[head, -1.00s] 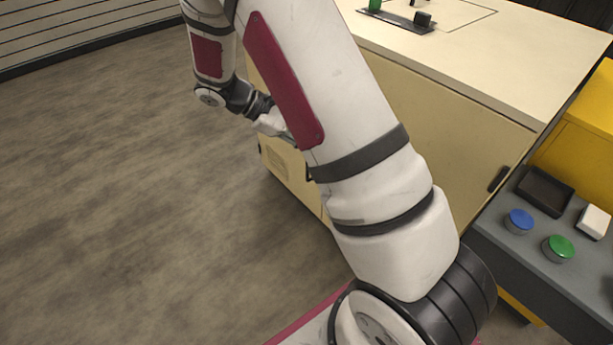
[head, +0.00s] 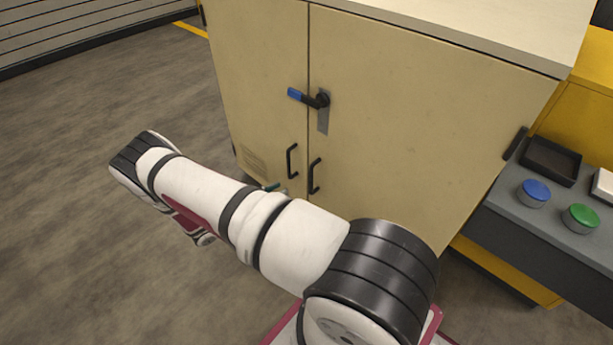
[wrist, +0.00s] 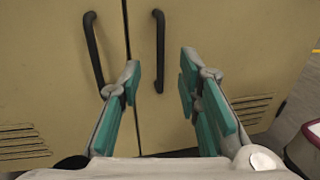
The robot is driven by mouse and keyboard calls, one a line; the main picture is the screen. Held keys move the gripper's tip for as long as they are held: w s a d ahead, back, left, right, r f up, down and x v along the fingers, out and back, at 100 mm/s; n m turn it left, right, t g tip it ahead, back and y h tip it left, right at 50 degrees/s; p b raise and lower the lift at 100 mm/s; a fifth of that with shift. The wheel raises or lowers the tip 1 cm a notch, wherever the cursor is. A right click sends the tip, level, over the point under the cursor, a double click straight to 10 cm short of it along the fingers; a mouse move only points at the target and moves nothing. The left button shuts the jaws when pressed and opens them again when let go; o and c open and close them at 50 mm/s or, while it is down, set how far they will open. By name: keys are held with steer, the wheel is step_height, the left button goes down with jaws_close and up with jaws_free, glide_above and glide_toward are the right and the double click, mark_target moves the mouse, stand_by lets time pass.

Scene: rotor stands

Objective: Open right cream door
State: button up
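The right cream door (head: 425,115) is shut, flush with the left cream door (head: 262,60). Its black bar handle (head: 314,176) stands just right of the seam, and it also shows in the wrist view (wrist: 159,50). A blue-tipped lever (head: 308,98) on the right door's plate points left across the seam. In the wrist view my gripper (wrist: 160,78) is open and empty, with the right door's handle appearing between its teal fingers. Touch cannot be told. In the head view my arm hides most of the gripper; only a teal bit shows below the left door's handle (head: 292,160).
A grey bench (head: 530,215) with a blue button (head: 534,193), a green button (head: 580,218) and a black tray (head: 550,160) stands right of the cabinet. Open floor (head: 70,230) lies to the left. Vents sit low on both doors in the wrist view.

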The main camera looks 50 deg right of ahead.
steer(key=b, duration=0.2)
glide_above(311, 191)
steer(key=shift+w+d+r, duration=0.1)
steer(key=shift+w+d, duration=0.1)
steer(key=shift+d, duration=0.1)
jaws_close()
